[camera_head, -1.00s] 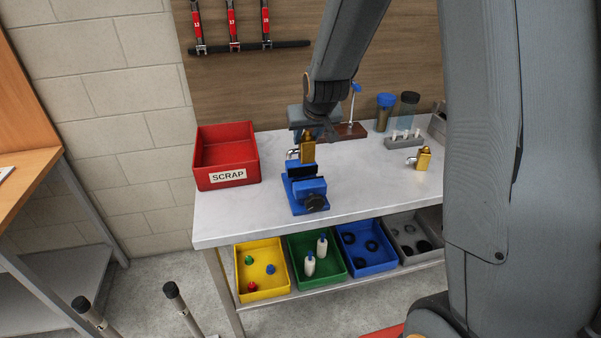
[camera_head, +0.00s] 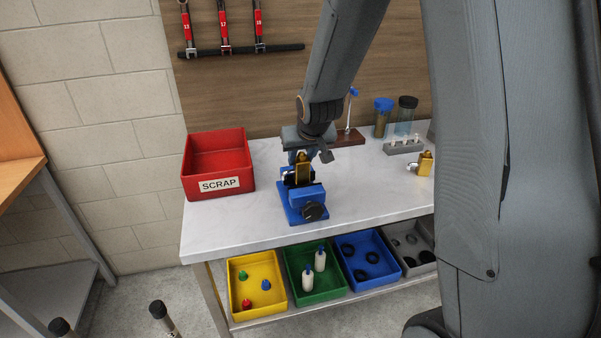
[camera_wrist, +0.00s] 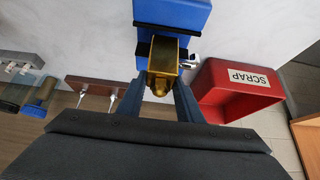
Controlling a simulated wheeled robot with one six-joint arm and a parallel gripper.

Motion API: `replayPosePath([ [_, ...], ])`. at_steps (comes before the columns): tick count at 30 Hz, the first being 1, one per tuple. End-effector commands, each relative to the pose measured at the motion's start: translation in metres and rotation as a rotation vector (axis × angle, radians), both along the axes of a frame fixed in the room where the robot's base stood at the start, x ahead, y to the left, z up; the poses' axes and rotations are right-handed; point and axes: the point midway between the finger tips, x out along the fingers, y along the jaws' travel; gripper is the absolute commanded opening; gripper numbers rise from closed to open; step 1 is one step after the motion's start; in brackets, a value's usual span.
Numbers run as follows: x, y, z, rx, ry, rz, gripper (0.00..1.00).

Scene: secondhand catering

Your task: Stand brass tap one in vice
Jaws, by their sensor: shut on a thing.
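A brass tap (camera_head: 303,171) is held upright at the blue vice (camera_head: 303,204) on the bench, its lower part between or just at the vice's dark jaws; I cannot tell how deep it sits. In the wrist view the tap (camera_wrist: 163,62) lies between the two fingers of my gripper (camera_wrist: 160,92), which is shut on it, with the vice (camera_wrist: 172,13) beyond. A silver part of the tap sticks out to one side. Another brass tap (camera_head: 425,161) stands on the bench at the right. I see no label telling which is tap one.
A red SCRAP bin (camera_head: 217,165) stands left of the vice. Behind are a brown-based stand (camera_head: 347,138), jars (camera_head: 383,117) and a grey rack (camera_head: 404,147). Coloured trays (camera_head: 314,276) sit on the shelf below. The bench front is clear.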

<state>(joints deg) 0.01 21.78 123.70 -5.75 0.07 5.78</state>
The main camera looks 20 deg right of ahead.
Motion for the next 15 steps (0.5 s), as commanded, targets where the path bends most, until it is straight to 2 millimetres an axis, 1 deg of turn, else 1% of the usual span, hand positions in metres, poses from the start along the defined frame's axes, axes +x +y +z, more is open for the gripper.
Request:
replayPosePath([
  [5,0.002,0.000,-0.009,0.000,-0.003,0.000,0.00],
  [12,0.002,0.000,-0.032,0.000,-0.003,0.000,0.00],
  [15,0.001,0.000,-0.036,0.000,-0.003,0.000,0.00],
])
